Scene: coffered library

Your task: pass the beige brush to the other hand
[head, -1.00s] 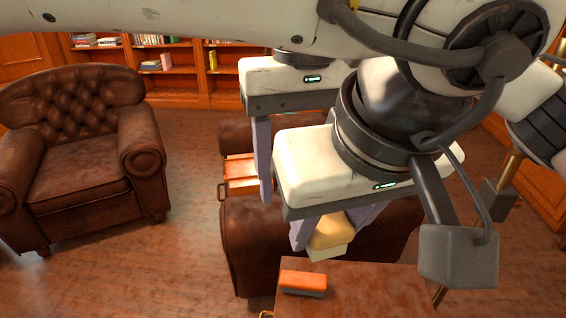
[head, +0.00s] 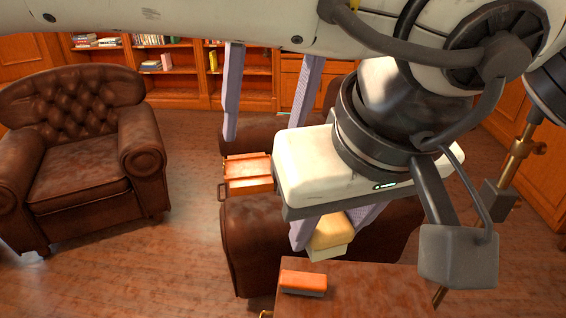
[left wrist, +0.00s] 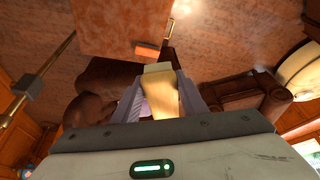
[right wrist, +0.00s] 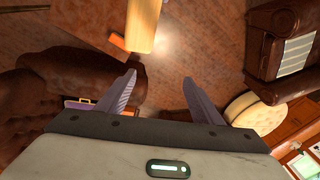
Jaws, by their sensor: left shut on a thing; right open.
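The beige brush (head: 329,236) is held between the fingers of my left gripper (head: 328,230), its pale end pointing down, above and behind the small table. In the left wrist view the brush (left wrist: 160,88) sits between both fingers, which touch its sides. My right gripper (head: 264,128) is open and empty, further back and to the left of the left gripper; its body is hidden behind my arm. In the right wrist view its fingers (right wrist: 158,78) are spread with nothing between them, and the beige brush (right wrist: 143,25) shows beyond them at the top.
An orange brush (head: 303,282) lies on the small wooden table (head: 375,283) in front. Bookshelves (head: 165,75) line the back. Floor between armchair and table is clear.

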